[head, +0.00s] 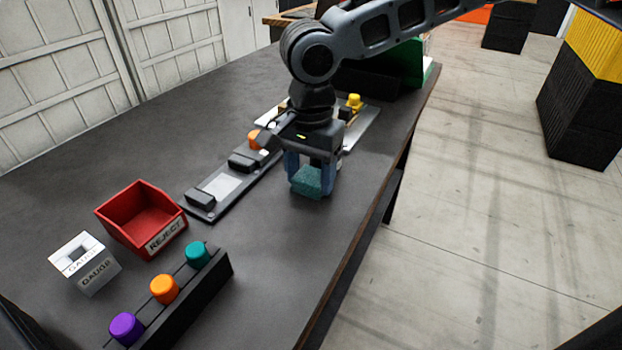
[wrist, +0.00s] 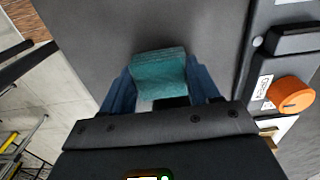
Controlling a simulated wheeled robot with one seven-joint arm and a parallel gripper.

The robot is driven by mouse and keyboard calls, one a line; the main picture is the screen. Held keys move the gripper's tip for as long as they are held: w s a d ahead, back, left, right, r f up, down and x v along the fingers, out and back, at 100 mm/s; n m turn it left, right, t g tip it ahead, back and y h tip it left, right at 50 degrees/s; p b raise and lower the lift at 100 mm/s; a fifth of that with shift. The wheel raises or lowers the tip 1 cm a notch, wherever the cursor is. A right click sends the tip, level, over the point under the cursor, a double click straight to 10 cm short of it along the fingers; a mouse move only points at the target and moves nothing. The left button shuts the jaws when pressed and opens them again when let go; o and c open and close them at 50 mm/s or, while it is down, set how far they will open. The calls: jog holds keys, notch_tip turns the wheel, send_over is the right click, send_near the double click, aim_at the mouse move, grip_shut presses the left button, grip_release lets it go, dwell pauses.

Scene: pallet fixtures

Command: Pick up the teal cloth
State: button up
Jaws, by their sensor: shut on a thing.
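The teal cloth (head: 307,182) is a small folded block between the blue fingers of my gripper (head: 312,174), near the table's right edge. The wrist view also shows the cloth (wrist: 159,72) between the two fingertips of my gripper (wrist: 160,88). The fingers are shut on it from both sides. I cannot tell whether the cloth touches the table or hangs just above it.
A grey fixture plate (head: 205,208) with an orange knob (wrist: 291,94) lies beside my gripper. A red REJECT bin (head: 140,218), a white gauge block (head: 85,262) and a black rack (head: 190,292) with purple, orange and teal pegs stand nearer. The table (head: 290,260) is clear in front.

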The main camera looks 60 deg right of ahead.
aim_at(310, 177)
notch_tip(310, 177, up, 10)
jog(key=shift+p, duration=0.3)
dwell(0.3)
